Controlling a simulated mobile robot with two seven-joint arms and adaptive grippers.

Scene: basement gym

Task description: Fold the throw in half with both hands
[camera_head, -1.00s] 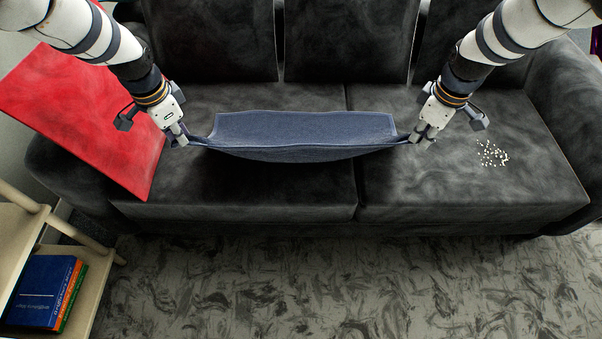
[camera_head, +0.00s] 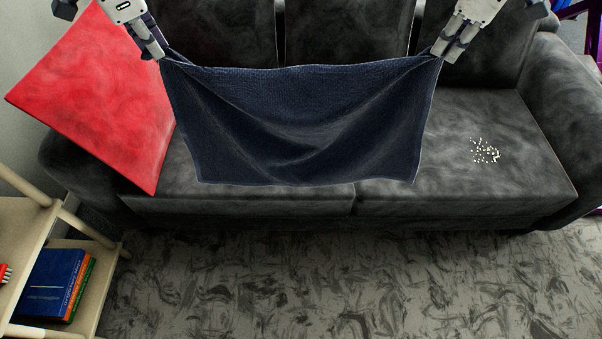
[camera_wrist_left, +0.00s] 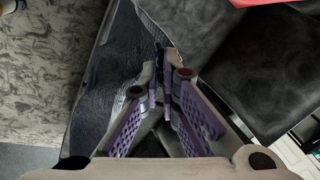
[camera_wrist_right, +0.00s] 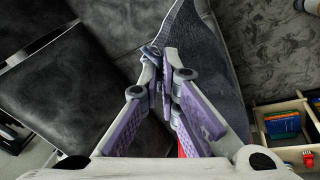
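The dark blue throw (camera_head: 300,125) hangs spread in the head view, in front of the black sofa. Its top edge runs between my two grippers, and its lower edge hangs over the seat front with a sagging fold in the middle. My left gripper (camera_head: 155,52) is shut on its upper left corner; the throw also shows in the left wrist view (camera_wrist_left: 110,75). My right gripper (camera_head: 442,52) is shut on its upper right corner; the throw shows in the right wrist view (camera_wrist_right: 195,50). Whether the lower edge touches the seat I cannot tell.
A red panel-like cushion (camera_head: 100,100) leans at the sofa's left. Small white bits (camera_head: 485,150) lie on the right of the seat (camera_head: 500,185). A wooden shelf with books (camera_head: 55,285) stands at lower left. The carpet (camera_head: 330,280) in front is clear.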

